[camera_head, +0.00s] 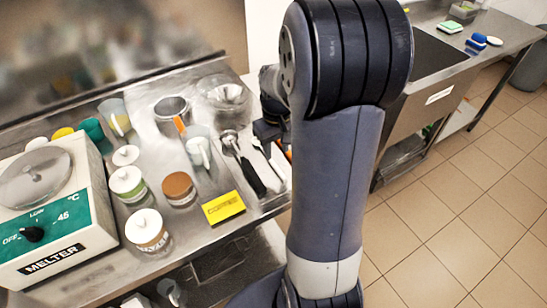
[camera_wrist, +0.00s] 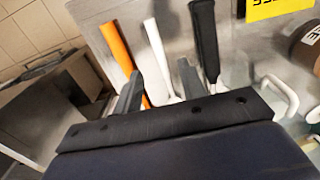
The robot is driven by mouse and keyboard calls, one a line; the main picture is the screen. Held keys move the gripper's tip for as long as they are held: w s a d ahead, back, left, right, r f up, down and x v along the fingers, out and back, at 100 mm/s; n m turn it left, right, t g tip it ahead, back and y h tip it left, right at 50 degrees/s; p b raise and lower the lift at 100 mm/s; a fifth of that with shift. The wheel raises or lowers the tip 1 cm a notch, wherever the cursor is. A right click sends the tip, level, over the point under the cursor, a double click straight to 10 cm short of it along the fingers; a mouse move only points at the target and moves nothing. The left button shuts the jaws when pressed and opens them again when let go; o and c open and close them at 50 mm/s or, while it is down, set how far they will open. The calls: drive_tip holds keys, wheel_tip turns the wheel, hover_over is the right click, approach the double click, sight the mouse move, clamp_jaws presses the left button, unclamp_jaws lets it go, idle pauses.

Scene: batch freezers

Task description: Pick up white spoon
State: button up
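The white spoon (camera_wrist: 157,45) lies on the steel counter, its handle running between my fingers in the wrist view; its lower end is hidden by my gripper. It also shows in the head view (camera_head: 275,167) as a thin white strip beside my arm. My gripper (camera_wrist: 160,85) is open, with one finger on each side of the spoon's line and visible gaps to both. Whether the fingers are down at the handle's height I cannot tell. In the head view my gripper is mostly hidden by my arm.
An orange-handled utensil (camera_wrist: 117,48) lies just left of the spoon, and a black-handled scoop (camera_wrist: 204,40) just right. A yellow sign (camera_head: 223,207), a brown-lidded jar (camera_head: 179,188), a glass bowl (camera_head: 224,93) and a melter (camera_head: 50,220) crowd the counter.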

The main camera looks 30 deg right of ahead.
sight(276, 166)
drive_tip(key=shift+w+d+f+p, duration=0.15)
drive_tip(key=shift+f+p, duration=0.15)
drive_tip(key=shift+f, duration=1.5)
drive_tip(key=shift+w+a+f+p, duration=0.1)
drive_tip(key=shift+f+p, duration=0.15)
drive_tip(key=shift+f, duration=1.55)
drive_tip(key=shift+c, duration=0.3)
clamp_jaws()
